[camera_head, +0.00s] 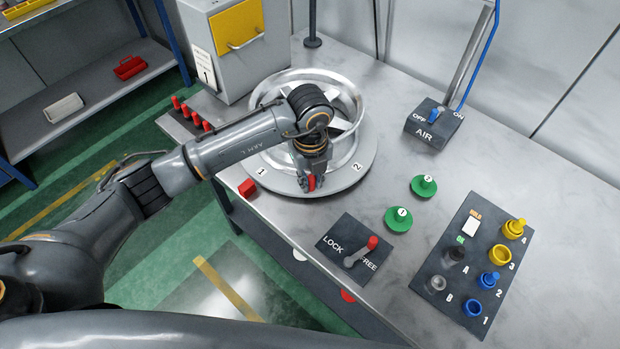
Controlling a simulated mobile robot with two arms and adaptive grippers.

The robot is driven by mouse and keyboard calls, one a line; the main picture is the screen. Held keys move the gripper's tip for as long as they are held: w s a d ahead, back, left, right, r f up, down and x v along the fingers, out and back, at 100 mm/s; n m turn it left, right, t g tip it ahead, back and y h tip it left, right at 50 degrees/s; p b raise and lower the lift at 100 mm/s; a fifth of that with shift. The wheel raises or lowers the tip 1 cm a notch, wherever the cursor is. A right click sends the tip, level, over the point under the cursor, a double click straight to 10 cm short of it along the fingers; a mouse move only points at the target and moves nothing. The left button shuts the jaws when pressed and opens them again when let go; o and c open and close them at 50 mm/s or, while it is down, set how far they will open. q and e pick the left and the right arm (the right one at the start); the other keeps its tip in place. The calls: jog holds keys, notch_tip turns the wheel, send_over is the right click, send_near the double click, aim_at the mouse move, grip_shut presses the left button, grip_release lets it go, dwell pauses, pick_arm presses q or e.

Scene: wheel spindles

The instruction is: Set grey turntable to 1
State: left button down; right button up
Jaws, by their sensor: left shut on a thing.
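The grey turntable (345,180) sits on the bench with a silver wheel (348,97) on it. Its rim carries a label 1 (262,171) at the left and a label 2 (357,167) at the right. A red block (247,188) lies on the bench by the rim, close to label 1. My left gripper (309,184) points down at the front rim between the labels, shut on a red knob (311,182); its fingers partly hide the knob. My left arm covers part of the wheel and turntable. My right gripper is not in view.
A LOCK/FREE panel (335,262) has a red-tipped lever (372,243) leaning to the right. Green buttons (399,219), an AIR switch box (433,124) and a numbered panel (470,265) stand to the right. Red pegs (191,113) and a grey cabinet (235,60) stand behind left.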

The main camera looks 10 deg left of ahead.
pick_arm(q)
jog(key=shift+w+d+r, duration=0.15)
jog(key=shift+d, duration=0.05)
jog(key=c, duration=1.5)
grip_release()
jog(key=o, duration=0.3)
notch_tip(320, 180, up, 12)
